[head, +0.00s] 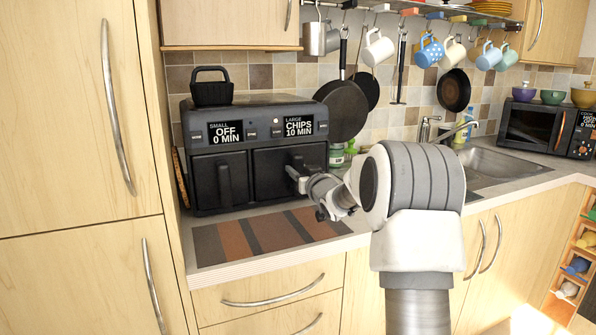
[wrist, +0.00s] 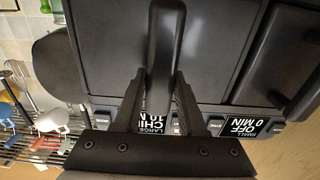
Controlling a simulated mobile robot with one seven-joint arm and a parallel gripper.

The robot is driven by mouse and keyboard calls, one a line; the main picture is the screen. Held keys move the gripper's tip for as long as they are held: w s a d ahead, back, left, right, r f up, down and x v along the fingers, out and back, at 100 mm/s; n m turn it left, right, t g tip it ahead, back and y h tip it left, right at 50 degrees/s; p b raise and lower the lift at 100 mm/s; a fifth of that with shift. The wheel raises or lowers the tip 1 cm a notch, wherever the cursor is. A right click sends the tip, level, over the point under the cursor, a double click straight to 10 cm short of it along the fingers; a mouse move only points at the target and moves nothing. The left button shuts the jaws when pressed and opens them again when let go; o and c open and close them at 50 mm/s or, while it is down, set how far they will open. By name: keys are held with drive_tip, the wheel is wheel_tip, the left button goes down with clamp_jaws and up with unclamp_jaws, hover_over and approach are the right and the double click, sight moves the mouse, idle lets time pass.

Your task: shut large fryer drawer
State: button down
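The black two-drawer fryer (head: 256,125) stands on the counter. Its right display reads LARGE CHIPS 10 MIN, its left SMALL OFF 0 MIN. The large drawer (head: 270,172) looks flush or nearly flush with the fryer front; any small gap is hard to see. My gripper (head: 296,178) is at this drawer's front and hides part of its handle. In the wrist view, my fingers (wrist: 160,76) are apart, one on each side of the large drawer's handle (wrist: 166,30). Whether they touch it cannot be told. The small drawer (head: 213,181) looks shut.
A black basket-like item (head: 211,88) sits on the fryer. A striped mat (head: 265,237) lies on the counter in front. Pans (head: 345,112) hang close to the fryer's right, and mugs (head: 378,48) hang from the rack. A tall cabinet (head: 75,120) stands at left.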

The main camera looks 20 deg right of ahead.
drive_tip(key=shift+c, duration=2.4)
unclamp_jaws()
drive_tip(key=shift+s, duration=0.1)
drive_tip(key=s+p, duration=0.1)
drive_tip(key=s, duration=1.6)
drive_tip(key=shift+s+d+p, duration=0.25)
drive_tip(key=shift+d+p, duration=0.05)
drive_tip(key=shift+p, duration=0.1)
drive_tip(key=shift+f, duration=0.1)
